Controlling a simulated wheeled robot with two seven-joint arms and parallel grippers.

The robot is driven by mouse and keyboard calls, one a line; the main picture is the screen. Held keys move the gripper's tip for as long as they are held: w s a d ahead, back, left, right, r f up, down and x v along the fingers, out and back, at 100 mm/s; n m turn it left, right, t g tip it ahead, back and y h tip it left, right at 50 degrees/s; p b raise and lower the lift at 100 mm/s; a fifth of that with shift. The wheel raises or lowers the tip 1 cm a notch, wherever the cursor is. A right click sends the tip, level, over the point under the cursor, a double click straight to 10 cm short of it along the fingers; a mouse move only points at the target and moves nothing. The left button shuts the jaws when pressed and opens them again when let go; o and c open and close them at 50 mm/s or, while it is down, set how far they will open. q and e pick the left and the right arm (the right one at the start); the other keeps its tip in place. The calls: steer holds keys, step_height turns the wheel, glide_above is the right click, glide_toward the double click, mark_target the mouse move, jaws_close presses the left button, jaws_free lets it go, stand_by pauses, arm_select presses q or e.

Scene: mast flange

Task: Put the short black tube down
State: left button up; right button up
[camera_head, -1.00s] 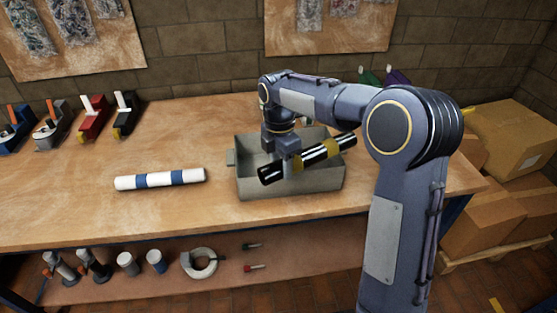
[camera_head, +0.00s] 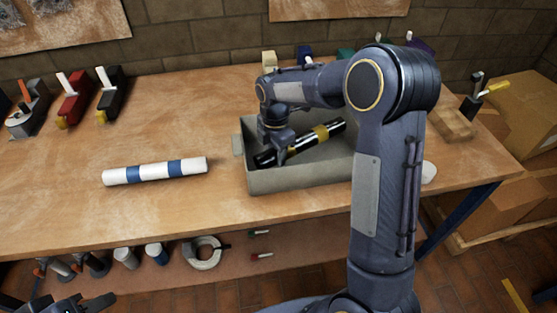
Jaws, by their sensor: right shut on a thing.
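I cannot tell whether the tube touches the bin floor. Part of the bin's right side is hidden behind my right arm. A dark part at the bottom left edge looks like my left gripper (camera_head: 85,304); its jaws are unclear.
A white tube with blue bands (camera_head: 155,171) lies on the workbench (camera_head: 200,215) left of the bin. Tape-dispenser-like tools (camera_head: 110,95) stand at the back left. A lower shelf holds a white ring (camera_head: 205,253) and several small items. Cardboard boxes (camera_head: 480,190) stand at right.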

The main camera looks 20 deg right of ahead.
steer(key=shift+f, duration=2.15)
steer(key=o, duration=1.1)
steer(key=shift+f, duration=0.1)
steer(key=shift+o, duration=0.2)
